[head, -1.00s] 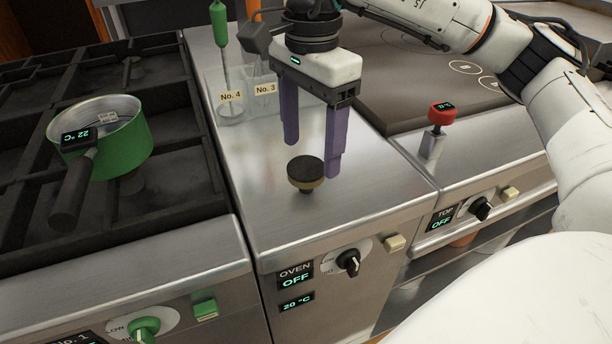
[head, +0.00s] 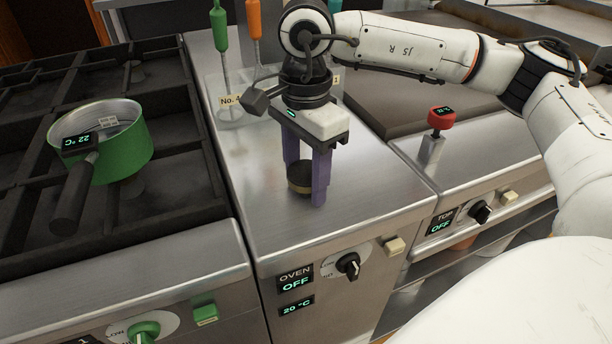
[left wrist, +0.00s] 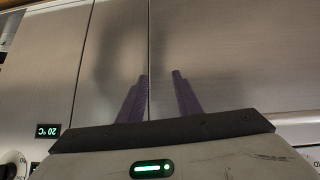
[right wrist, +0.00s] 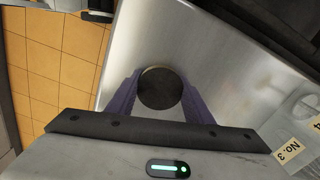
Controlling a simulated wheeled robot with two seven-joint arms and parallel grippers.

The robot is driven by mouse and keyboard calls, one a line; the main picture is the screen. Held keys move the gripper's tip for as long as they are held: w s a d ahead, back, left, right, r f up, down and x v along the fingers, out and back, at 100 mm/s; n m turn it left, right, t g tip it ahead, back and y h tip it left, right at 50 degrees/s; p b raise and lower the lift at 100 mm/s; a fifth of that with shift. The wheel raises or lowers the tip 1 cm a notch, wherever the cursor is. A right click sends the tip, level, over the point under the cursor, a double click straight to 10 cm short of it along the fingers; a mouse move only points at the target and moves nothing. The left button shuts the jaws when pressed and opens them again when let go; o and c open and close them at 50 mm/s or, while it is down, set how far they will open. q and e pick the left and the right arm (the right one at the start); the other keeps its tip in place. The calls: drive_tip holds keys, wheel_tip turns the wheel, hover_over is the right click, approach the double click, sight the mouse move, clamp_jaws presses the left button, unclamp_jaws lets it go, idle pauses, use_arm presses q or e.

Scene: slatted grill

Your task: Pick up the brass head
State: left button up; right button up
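The brass head (head: 299,180) is a short round piece with a dark flat top and a brass-coloured rim. It stands on the steel counter in the head view. My right gripper (head: 305,195) points down over it, with its purple fingers on either side. In the right wrist view, the dark round top (right wrist: 160,89) lies between the open fingers (right wrist: 161,80); I cannot tell whether they touch it. The near finger partly hides it in the head view. My left gripper (left wrist: 161,75) is open and empty above a steel front, in the left wrist view only.
A green pot (head: 121,150) sits on the dark burner grate at left. Behind the right gripper is a clear holder (head: 229,115) with green- and orange-handled tools. A red-topped device (head: 440,118) stands at right. The counter front is clear.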

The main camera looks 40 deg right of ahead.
sight(305, 170)
drive_tip(key=c, duration=0.6)
drive_tip(key=shift+o, duration=0.2)
drive_tip(key=shift+r, duration=5.05)
